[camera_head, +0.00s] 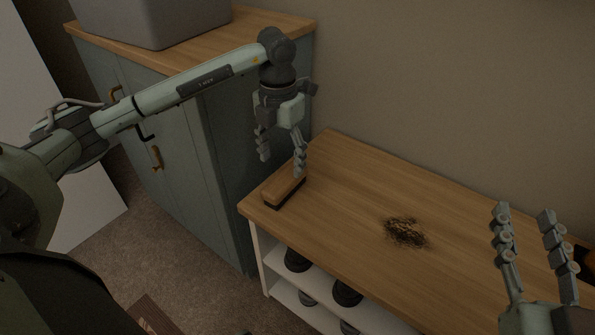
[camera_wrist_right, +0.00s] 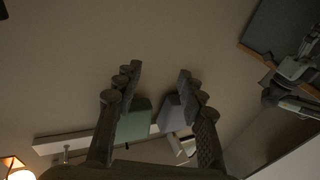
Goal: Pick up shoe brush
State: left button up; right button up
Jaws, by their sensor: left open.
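The shoe brush (camera_head: 283,191), a wooden block with dark bristles below, lies near the left end of the wooden bench top (camera_head: 340,180). My left gripper (camera_head: 281,167) points down just above the brush, fingers spread and empty. Its right finger overlaps the brush's far end in the head view; I cannot tell whether it touches. My right gripper (camera_head: 524,210) is at the lower right with its fingers pointing up, apart and with nothing between them. Its open fingers also show in the right wrist view (camera_wrist_right: 159,70).
A dark smudge of dirt (camera_head: 405,232) marks the bench top. Shoes (camera_head: 347,293) stand on the white shelf below. A grey-blue cabinet (camera_head: 190,140) carrying a grey bin (camera_head: 150,20) stands left of the bench. The wall runs along its back. A lamp (camera_wrist_right: 14,166) shows in the right wrist view.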

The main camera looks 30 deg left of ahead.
aim_at(285, 177)
pick_arm(q)
jog(key=shift+f, duration=0.5)
jog(key=f, duration=0.4)
jog(key=f+b, duration=0.1)
jog(key=f, duration=0.1)
jog(key=shift+w+d+f, duration=0.1)
jog(key=shift+d+f, duration=0.15)
jog(key=shift+f, duration=0.05)
pick_arm(e)
jog(key=r, duration=0.1)
jog(key=s+r+t+y, duration=0.1)
jog(key=r, duration=0.1)
jog(key=s+a+r+t, duration=0.1)
jog(key=r, duration=0.1)
jog(key=shift+a+y, duration=0.1)
jog(key=shift+y, duration=0.2)
pick_arm(q)
jog(key=shift+c, duration=0.6)
jog(key=c, duration=1.2)
